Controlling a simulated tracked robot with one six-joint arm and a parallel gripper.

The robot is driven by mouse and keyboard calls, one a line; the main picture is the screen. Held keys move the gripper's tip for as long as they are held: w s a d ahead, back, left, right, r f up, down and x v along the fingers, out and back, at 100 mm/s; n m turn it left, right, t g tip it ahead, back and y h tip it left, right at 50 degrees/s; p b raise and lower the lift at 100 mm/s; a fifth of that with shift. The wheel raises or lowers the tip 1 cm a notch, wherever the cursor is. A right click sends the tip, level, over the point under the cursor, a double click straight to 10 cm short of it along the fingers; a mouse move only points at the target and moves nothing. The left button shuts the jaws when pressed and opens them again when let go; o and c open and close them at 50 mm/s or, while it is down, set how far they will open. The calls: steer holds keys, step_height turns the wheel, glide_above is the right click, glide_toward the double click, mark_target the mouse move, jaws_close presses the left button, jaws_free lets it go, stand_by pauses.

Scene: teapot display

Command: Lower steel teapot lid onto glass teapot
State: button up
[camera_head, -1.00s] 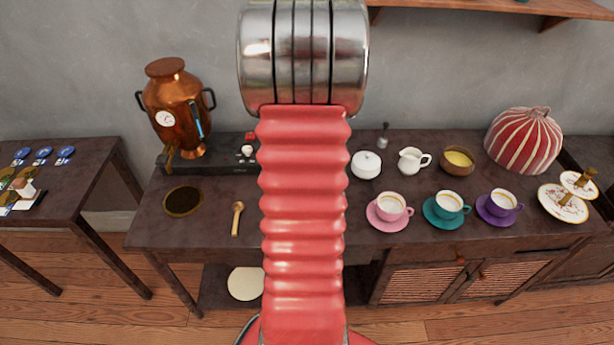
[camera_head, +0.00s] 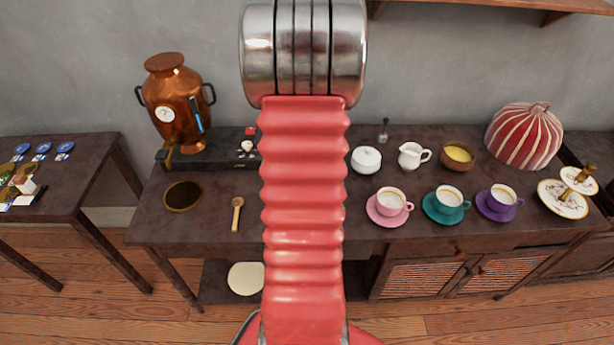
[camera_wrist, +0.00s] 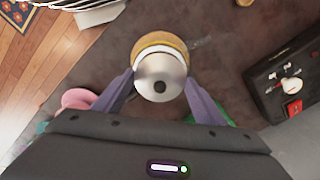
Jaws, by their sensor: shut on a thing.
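In the wrist view a round steel lid (camera_wrist: 159,70) with a dark knob sits between the two fingers of my gripper (camera_wrist: 160,82), which is shut on it.
The dark table (camera_head: 330,235) holds a copper samovar (camera_head: 176,105), a black burner unit (camera_head: 215,150), a wooden spoon (camera_head: 237,213), a white sugar bowl (camera_head: 366,161), a creamer (camera_head: 412,156), and pink (camera_head: 390,203), teal (camera_head: 447,203) and purple (camera_head: 500,201) cups. A striped cozy (camera_head: 525,137) stands right.

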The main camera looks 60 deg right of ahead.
steer(key=shift+f, duration=0.3)
stand_by(0.4)
steer(key=o, duration=1.5)
steer(key=shift+r, duration=0.1)
steer(key=shift+w+r, duration=0.1)
steer(key=shift+r, duration=3.3)
